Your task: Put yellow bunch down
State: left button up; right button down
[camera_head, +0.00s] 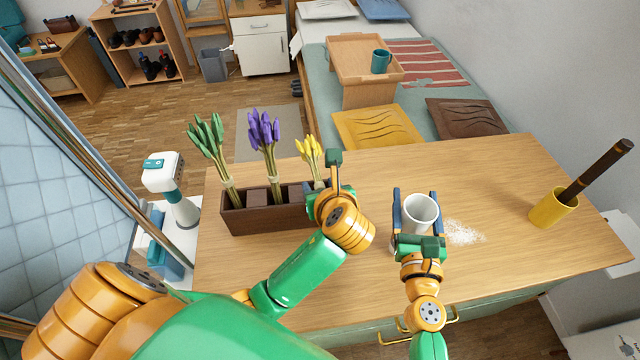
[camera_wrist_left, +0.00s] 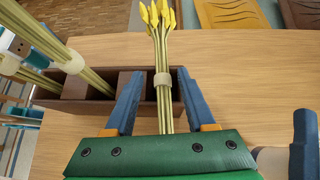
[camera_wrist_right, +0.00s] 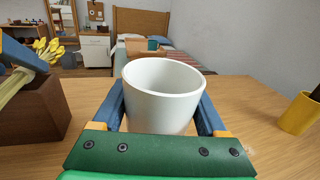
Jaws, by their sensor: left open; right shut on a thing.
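The yellow bunch (camera_head: 309,152) stands nearly upright at the right end of the dark wooden box (camera_head: 262,219). In the left wrist view its banded stems (camera_wrist_left: 164,97) run down between the open fingers of my left gripper (camera_wrist_left: 160,80), with a gap on each side. My gripper hides the lower stems, so I cannot tell exactly how their ends rest. My left gripper (camera_head: 328,190) hides the box's right end in the head view. My right gripper (camera_head: 416,196) is shut on a white cup (camera_head: 421,212), which is upright; the cup fills the right wrist view (camera_wrist_right: 163,95).
A green bunch (camera_head: 211,145) and a purple bunch (camera_head: 264,138) stand in the box's other compartments. White grains (camera_head: 462,232) lie right of the cup. A yellow holder (camera_head: 551,209) with a dark stick is at the table's right. The table's back middle is clear.

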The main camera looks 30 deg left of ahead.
pick_arm(q)
jog(key=shift+r, duration=0.35)
jog(key=v, duration=0.8)
jog(key=shift+w+a+r, duration=0.1)
jog(key=shift+r, duration=0.05)
